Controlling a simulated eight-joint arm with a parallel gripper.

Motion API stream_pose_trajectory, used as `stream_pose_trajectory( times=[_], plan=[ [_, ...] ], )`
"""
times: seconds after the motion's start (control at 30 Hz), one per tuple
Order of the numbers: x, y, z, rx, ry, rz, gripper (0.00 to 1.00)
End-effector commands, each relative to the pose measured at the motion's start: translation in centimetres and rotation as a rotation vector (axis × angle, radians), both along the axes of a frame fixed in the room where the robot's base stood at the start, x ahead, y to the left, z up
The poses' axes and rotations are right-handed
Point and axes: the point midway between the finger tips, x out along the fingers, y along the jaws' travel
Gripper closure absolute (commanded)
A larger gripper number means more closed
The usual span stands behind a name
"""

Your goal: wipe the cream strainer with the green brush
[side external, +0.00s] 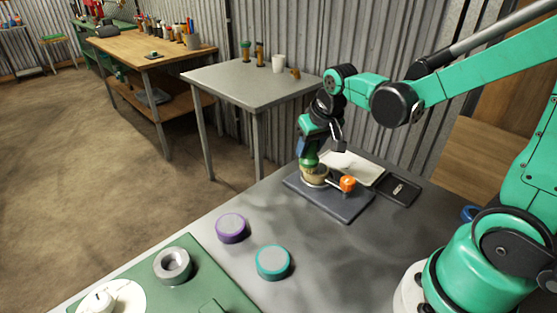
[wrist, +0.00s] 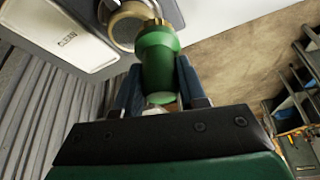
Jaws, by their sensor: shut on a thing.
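My gripper (side external: 308,152) is shut on the green brush (side external: 309,160) and points down at the dark mat (side external: 342,207). In the wrist view the green brush (wrist: 158,62) sits between the two blue fingers of my gripper (wrist: 160,85). The cream strainer (side external: 315,176) is on the mat, directly below the brush. Its round cream rim (wrist: 116,29) shows in the wrist view just beyond the brush's end. The brush end overlaps the strainer in both views; I cannot tell whether they touch.
An orange knob (side external: 348,184) is beside the strainer. A pale tray (side external: 362,170) and a black tray (side external: 398,191) lie behind and to the right. A purple-rimmed disc (side external: 231,228) and a teal-rimmed disc (side external: 273,262) stand in front. The bench between is clear.

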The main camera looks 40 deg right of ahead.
Motion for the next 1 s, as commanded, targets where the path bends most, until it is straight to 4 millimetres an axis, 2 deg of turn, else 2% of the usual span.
stream_pose_trajectory(
  times=[0.6,0.77,1.0],
  plan=[
    [0.0,0.0,5.6,0.000,0.000,0.000,1.00],
    [-0.1,0.0,6.3,0.000,0.000,0.000,1.00],
    [-0.1,0.0,6.3,0.000,0.000,0.001,1.00]
  ],
)
